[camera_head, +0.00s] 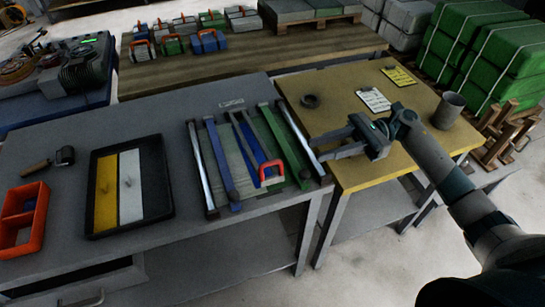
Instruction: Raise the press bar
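On the grey table is a flat fixture (224,147) with silver side rails, blue bars and a green bar lying low across it. A red handle (271,168) shows near its front. I cannot tell for sure which bar is the press bar; the blue bar (218,155) and green bar (283,143) both lie down. My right gripper (322,148) is open and empty, at the fixture's right edge, with its fingers pointing left. My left gripper is not in view.
A black tray (153,213) with a yellow and a white panel lies left of the fixture, beside a red bin (39,190). A yellow-topped table (345,92) on the right holds a grey cup (448,110) and papers. Green bales (484,45) stand behind.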

